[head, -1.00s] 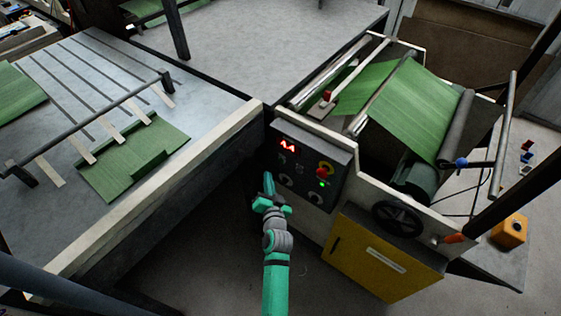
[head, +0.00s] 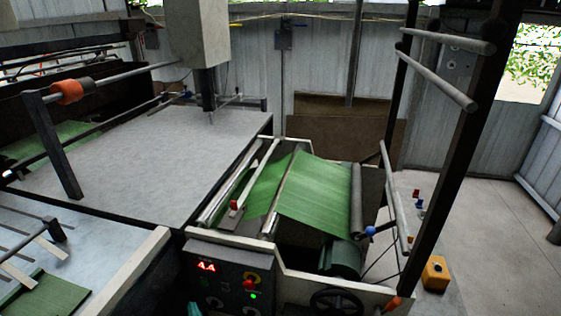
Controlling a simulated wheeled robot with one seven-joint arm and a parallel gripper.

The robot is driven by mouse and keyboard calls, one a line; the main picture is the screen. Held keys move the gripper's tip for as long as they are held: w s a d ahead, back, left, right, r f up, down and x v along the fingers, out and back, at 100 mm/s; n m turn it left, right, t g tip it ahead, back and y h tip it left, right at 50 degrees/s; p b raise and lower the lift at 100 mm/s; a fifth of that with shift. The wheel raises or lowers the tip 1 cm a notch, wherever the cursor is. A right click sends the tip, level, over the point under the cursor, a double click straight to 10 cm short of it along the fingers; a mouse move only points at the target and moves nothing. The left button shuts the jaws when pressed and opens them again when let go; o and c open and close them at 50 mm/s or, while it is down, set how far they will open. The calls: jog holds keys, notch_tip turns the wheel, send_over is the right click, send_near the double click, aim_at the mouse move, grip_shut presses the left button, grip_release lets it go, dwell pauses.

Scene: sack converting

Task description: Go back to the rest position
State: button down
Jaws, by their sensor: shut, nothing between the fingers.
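Only a small teal piece of my arm or gripper (head: 194,309) shows at the bottom edge of the head view, in front of the control panel's lower left. The fingertips cannot be made out, and the rest of the arm is below the frame. The control panel (head: 228,272) has a red lit display (head: 207,267), a red knob on yellow (head: 250,282) and a green light. No object shows in or at the gripper.
The sack machine carries a green web (head: 315,195) over its rollers. A grey table (head: 150,160) stands behind left, with green sacks (head: 45,296) at the lower left. A yellow box (head: 435,274) is on the right. Floor at the far right (head: 490,220) is clear.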

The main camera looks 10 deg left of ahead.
jog(key=s+d+f+t+h, duration=0.1)
jog(key=s+d+h, duration=0.1)
jog(key=s+d, duration=0.45)
jog(key=s+d+f+m+t+h, duration=0.1)
jog(key=s+d+f+h, duration=0.15)
jog(key=d, duration=0.65)
jog(key=s+d+f+h, duration=0.1)
jog(key=s+d, duration=0.5)
jog(key=d, duration=0.2)
jog(key=s+d+r+h, duration=0.1)
jog(key=s+d+r, duration=0.3)
jog(key=s, duration=0.2)
jog(key=s+d+r+h, duration=0.2)
jog(key=s+d+r, duration=0.2)
jog(key=s, duration=0.3)
jog(key=s+d+r+t+h, duration=0.1)
jog(key=s+d+r+h, duration=0.1)
jog(key=s+d+r, duration=0.2)
jog(key=v, duration=0.3)
jog(key=shift+r, duration=0.2)
jog(key=shift+s, duration=0.15)
jog(key=shift+a+f, duration=0.1)
dwell(1.5)
